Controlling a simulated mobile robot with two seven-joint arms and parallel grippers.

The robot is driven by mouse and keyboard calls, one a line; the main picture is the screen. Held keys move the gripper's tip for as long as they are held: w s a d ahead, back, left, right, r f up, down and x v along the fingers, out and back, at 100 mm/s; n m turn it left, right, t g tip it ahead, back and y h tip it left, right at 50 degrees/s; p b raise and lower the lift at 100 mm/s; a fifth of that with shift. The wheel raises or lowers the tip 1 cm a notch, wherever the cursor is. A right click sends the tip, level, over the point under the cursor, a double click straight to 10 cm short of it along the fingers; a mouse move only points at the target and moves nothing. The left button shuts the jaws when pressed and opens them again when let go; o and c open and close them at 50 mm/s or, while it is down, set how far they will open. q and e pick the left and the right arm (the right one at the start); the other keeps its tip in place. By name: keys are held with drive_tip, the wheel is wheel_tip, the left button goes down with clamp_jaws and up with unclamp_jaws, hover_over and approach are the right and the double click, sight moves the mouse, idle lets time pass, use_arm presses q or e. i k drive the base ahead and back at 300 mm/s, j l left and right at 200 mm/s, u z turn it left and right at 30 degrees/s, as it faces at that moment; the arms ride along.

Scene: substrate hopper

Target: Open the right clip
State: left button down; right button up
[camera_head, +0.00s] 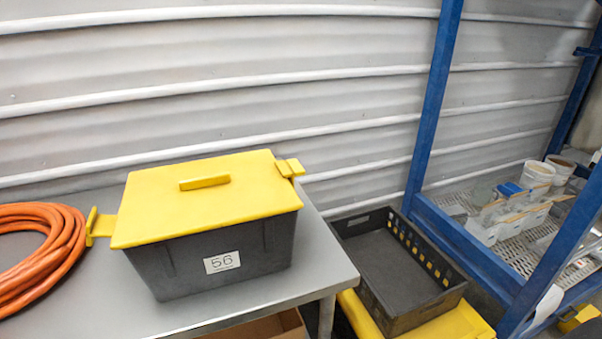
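A dark grey box (210,258) labelled 56 stands on a grey metal table, with a flat yellow lid (215,205) on top. The lid has a yellow bar handle (205,182) in its middle. The right clip (290,168) is a yellow piece at the lid's back right edge. It lies about level with the lid; I cannot tell whether it is latched. The left clip (98,227) is yellow and sticks out at the lid's left edge, with an upright plate at its outer end. Neither gripper is in view.
A coiled orange hose (42,255) lies left of the box on the table (320,262). Right of the table, lower down, is an empty black crate (395,285). A blue rack (432,110) with white containers (538,172) stands at the right. A corrugated wall is behind.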

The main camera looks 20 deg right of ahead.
sight(291, 168)
drive_tip(key=l+u, duration=0.25)
drive_tip(key=l, duration=0.7)
drive_tip(key=l+u, duration=0.3)
drive_tip(key=l, duration=0.7)
